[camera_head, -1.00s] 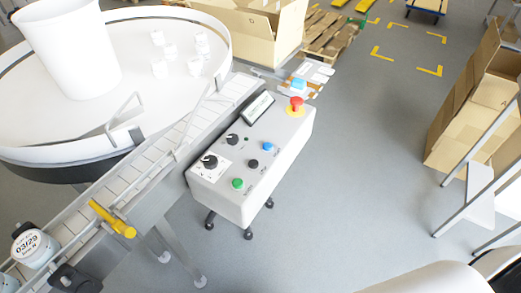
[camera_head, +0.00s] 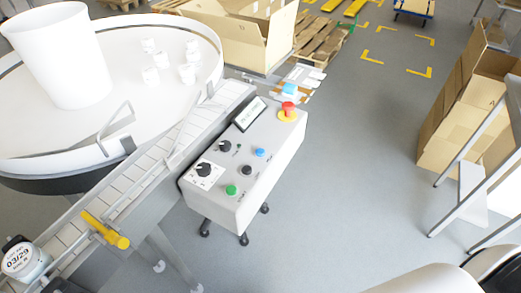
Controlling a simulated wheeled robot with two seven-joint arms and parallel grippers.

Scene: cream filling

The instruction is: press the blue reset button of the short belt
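A white control box (camera_head: 222,207) on dark feet stands beside the short belt (camera_head: 150,158). Its sloped top has a small blue button (camera_head: 260,153), a green button (camera_head: 231,190), a black button (camera_head: 247,170), two black knobs and a red mushroom button (camera_head: 288,110) on a yellow base. A small display (camera_head: 250,114) stands at its back edge. Another blue item (camera_head: 289,89) sits behind the red button; I cannot tell what it is. Neither of my grippers is in view.
A white round table (camera_head: 120,130) with a tall white bin (camera_head: 62,55) and several small white cups is at upper left. A labelled jar (camera_head: 24,260) is on the belt at lower left. Cardboard boxes (camera_head: 462,130) stand at right. The grey floor between is clear.

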